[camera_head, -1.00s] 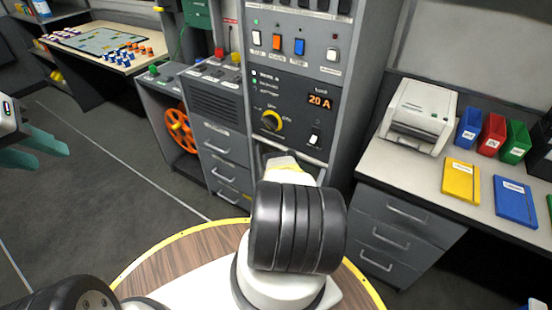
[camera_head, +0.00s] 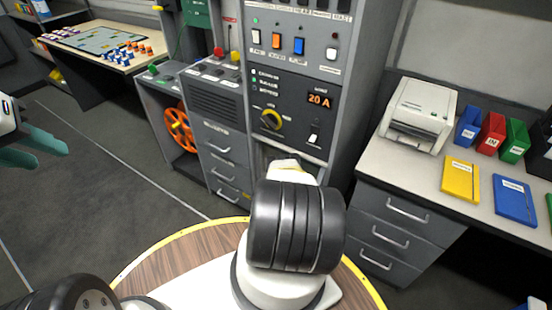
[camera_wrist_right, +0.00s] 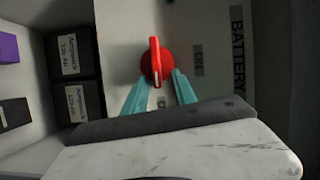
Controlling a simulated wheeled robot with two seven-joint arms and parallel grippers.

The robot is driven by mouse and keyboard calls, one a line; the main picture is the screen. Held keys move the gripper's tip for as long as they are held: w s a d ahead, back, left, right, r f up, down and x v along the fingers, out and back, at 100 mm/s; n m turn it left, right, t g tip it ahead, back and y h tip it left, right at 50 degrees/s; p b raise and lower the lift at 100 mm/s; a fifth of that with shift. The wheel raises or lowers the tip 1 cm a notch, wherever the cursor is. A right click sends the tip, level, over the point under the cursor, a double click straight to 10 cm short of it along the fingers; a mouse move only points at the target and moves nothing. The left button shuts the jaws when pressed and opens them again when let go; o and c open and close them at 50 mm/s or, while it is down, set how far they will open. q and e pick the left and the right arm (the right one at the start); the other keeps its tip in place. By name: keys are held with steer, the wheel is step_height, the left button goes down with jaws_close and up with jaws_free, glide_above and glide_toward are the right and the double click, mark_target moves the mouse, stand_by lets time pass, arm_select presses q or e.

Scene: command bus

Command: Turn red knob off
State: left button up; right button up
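The red knob (camera_wrist_right: 156,62) shows in the right wrist view as a round base with a raised bar handle standing upright in the picture. It sits on a pale panel marked "BATTERY", with an "ON" label to its right and a partly hidden label below. My right gripper (camera_wrist_right: 160,76) is open, its teal fingertips on either side of the knob's lower part. I cannot tell whether they touch it. In the head view my own right arm and the cabinet hide this knob and gripper. My left gripper (camera_head: 35,146) is open and empty at the left edge, over the floor.
Black labelled boxes (camera_wrist_right: 76,75) stand left of the knob. In the head view the console has a yellow-and-black dial (camera_head: 271,120) and a "20 A" display (camera_head: 319,100). A desk with a printer (camera_head: 418,114) is at right. An orange wheel (camera_head: 179,130) is left of the drawers.

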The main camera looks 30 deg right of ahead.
steer(key=shift+s, duration=0.1)
steer(key=v, duration=0.7)
steer(key=shift+s+a, duration=0.2)
steer(key=shift+a, duration=0.1)
